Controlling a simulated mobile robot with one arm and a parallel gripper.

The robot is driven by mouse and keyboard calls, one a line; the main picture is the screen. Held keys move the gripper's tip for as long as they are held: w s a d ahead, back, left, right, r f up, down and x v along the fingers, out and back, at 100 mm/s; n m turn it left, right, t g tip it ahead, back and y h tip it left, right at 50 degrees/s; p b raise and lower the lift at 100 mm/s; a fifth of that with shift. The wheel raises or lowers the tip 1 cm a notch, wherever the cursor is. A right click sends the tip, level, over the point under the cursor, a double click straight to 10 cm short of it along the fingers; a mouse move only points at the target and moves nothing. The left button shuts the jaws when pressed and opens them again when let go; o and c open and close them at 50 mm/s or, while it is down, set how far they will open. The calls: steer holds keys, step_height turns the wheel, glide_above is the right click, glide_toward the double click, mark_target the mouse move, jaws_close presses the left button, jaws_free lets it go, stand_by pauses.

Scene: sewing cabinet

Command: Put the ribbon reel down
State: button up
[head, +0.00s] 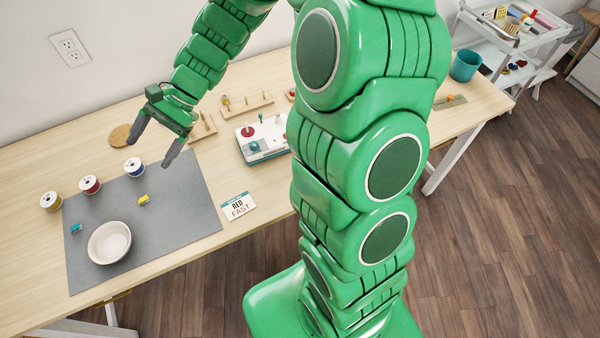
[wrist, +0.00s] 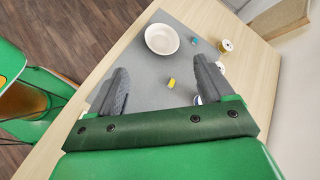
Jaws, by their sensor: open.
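My gripper (head: 152,153) is open and empty, in the air above the far part of the mat, close to the blue reel in the picture. In the wrist view, the yellow reel (wrist: 226,45) shows clear. The other two are partly hidden by the right finger. Which reel the task means, I cannot tell.
On the grey mat (head: 180,210) are a white bowl (head: 109,243), a yellow piece (head: 143,200) and a teal piece (head: 76,229). A "RED FAST" card (head: 238,207) lies to the right. A white device (head: 262,140) and wooden peg racks (head: 245,105) stand behind.

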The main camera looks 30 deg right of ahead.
steer(key=s+d+r+n+h, duration=0.2)
steer(key=s+d+h, duration=0.1)
steer(key=s+d, duration=0.4)
steer(key=s+d+r+n+t+h, duration=0.1)
steer(key=s+d+r+n+h, duration=0.2)
steer(key=s+d, duration=0.5)
steer(key=s+d+r+n+h, duration=0.2)
steer(key=s+d+n+h, duration=0.1)
steer(key=s+d, duration=0.4)
steer(key=s+h, duration=0.1)
steer(key=s, duration=0.2)
steer(key=shift+s+d+r+t, duration=0.3)
steer(key=shift+s+d+r, duration=0.05)
steer(key=shift+s+r, duration=0.05)
steer(key=shift+o, duration=0.3)
